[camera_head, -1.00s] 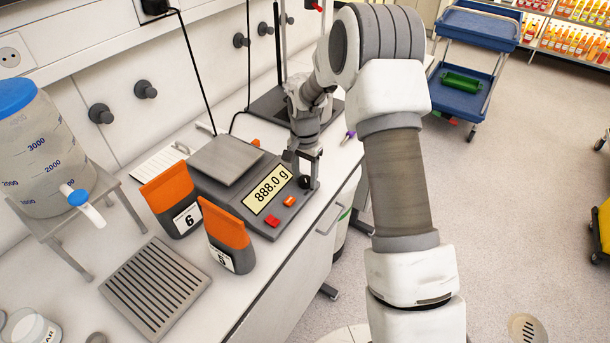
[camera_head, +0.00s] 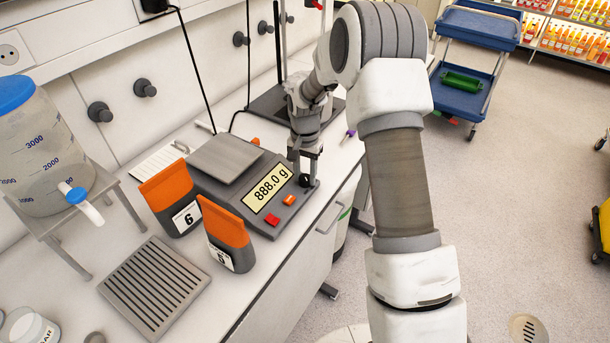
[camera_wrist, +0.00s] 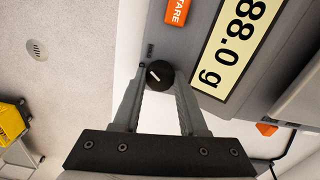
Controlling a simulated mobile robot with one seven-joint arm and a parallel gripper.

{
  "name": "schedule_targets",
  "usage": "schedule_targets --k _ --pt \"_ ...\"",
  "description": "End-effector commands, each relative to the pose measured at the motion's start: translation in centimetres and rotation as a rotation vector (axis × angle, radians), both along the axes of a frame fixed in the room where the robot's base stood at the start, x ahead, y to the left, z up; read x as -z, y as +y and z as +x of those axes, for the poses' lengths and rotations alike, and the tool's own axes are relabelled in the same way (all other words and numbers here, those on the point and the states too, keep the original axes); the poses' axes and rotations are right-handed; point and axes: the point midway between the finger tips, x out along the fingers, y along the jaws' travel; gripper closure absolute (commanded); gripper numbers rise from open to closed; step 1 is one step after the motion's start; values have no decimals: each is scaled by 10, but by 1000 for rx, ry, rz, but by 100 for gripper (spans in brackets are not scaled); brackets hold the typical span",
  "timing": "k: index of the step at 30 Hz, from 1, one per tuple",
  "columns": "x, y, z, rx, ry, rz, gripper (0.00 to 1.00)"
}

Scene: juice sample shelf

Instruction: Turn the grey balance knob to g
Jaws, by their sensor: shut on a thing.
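The balance (camera_head: 235,178) stands on the bench with its display (camera_head: 268,188) reading 888.0 g. Its small round knob (camera_wrist: 159,75) looks near-black and carries a short white pointer line, slanted in the wrist view. My gripper (camera_wrist: 158,82) is shut on the knob, one finger on each side. In the head view my gripper (camera_head: 305,172) reaches down to the balance's front right corner, where the knob (camera_head: 305,181) partly shows.
Two orange-topped packs (camera_head: 170,198) (camera_head: 228,235) stand close to the balance's left and front. Red (camera_head: 272,220) and orange (camera_head: 289,200) buttons sit beside the display, near the knob. A stand base (camera_head: 270,103) is behind my gripper. The bench edge is close on the right.

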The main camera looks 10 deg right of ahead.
Motion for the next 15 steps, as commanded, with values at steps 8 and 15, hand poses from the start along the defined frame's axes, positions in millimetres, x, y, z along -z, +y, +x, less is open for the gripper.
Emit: schedule_targets --k 8,15 --pt "1 0 1 -244 -2 0 100" --pt "0 0 0 -473 -1 0 100"
